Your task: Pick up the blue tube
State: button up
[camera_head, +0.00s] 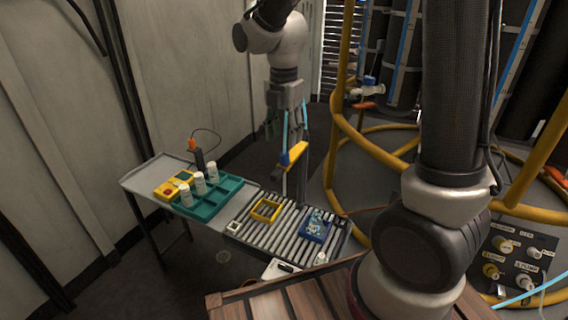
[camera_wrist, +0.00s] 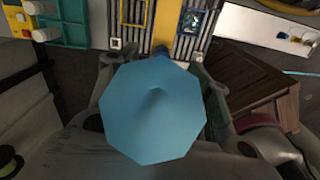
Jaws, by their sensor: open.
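My gripper (camera_head: 291,150) hangs pointing down beyond the back edge of the conveyor, its fingers open. Narrow light-blue strips show beside the fingers in the head view, with a yellow piece with a dark blue end (camera_head: 293,154) at their level. In the wrist view a large light-blue eight-sided shape (camera_wrist: 150,115) fills the space between the fingers, very close to the camera. It may be the blue tube seen end-on; I cannot tell whether the fingers touch it. It hides most of what lies beneath.
A roller conveyor (camera_head: 262,241) carries a yellow frame (camera_head: 266,203) and a blue tray (camera_head: 316,225). A teal rack (camera_head: 188,210) with white bottles stands left on a grey table. A wooden crate (camera_head: 285,300) is in front. Yellow pipes (camera_head: 372,147) stand at the right.

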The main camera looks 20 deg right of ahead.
aim_at(284, 153)
notch_tip(284, 153, down, 7)
jog(key=shift+r, duration=0.2)
jog(key=c, duration=0.9)
